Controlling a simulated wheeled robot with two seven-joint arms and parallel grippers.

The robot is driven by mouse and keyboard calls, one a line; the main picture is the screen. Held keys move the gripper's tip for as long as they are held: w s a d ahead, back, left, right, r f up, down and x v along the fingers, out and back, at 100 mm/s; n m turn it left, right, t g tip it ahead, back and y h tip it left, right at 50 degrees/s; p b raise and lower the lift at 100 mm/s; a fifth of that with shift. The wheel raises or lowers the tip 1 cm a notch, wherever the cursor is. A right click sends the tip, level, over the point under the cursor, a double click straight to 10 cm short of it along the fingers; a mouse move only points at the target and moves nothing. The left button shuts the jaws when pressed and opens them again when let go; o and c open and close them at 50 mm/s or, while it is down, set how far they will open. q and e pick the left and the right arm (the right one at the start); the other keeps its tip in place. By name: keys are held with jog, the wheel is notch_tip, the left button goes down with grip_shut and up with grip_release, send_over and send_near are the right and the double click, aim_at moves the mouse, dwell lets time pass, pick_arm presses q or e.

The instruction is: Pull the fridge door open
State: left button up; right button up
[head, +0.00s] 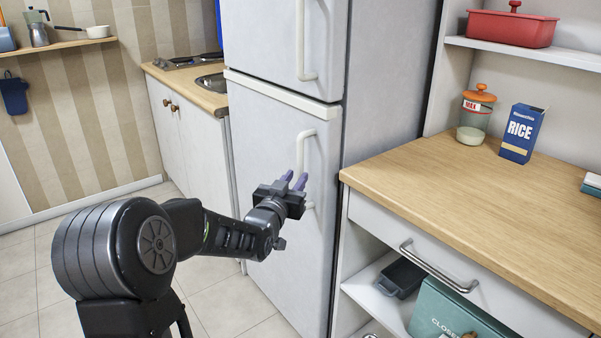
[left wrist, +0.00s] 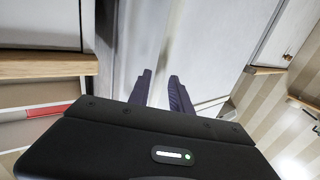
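The white fridge has an upper door (head: 275,45) and a lower door (head: 268,135), both shut. The lower door has a pale vertical bar handle (head: 303,150) near its right edge. The upper door has a similar handle (head: 301,50). My left gripper (head: 294,181) is in front of the lower handle, its purple fingers pointing at the door and overlapping the handle's lower part. The left wrist view shows the fingers (left wrist: 160,92) apart, with a gap between them. Whether the handle lies between them or they touch it, I cannot tell. My right gripper is not in view.
A wooden counter (head: 480,205) stands right of the fridge, its edge close to the gripper. It bears a jar (head: 474,118) and a rice box (head: 522,133). A low cabinet (head: 190,135) stands left of the fridge. The tiled floor (head: 215,295) before the fridge is clear.

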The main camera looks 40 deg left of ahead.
aim_at(299, 173)
pick_arm(q)
jog(key=x, duration=0.4)
jog(key=shift+w, duration=0.1)
jog(key=shift+c, duration=0.6)
grip_shut()
dwell(0.8)
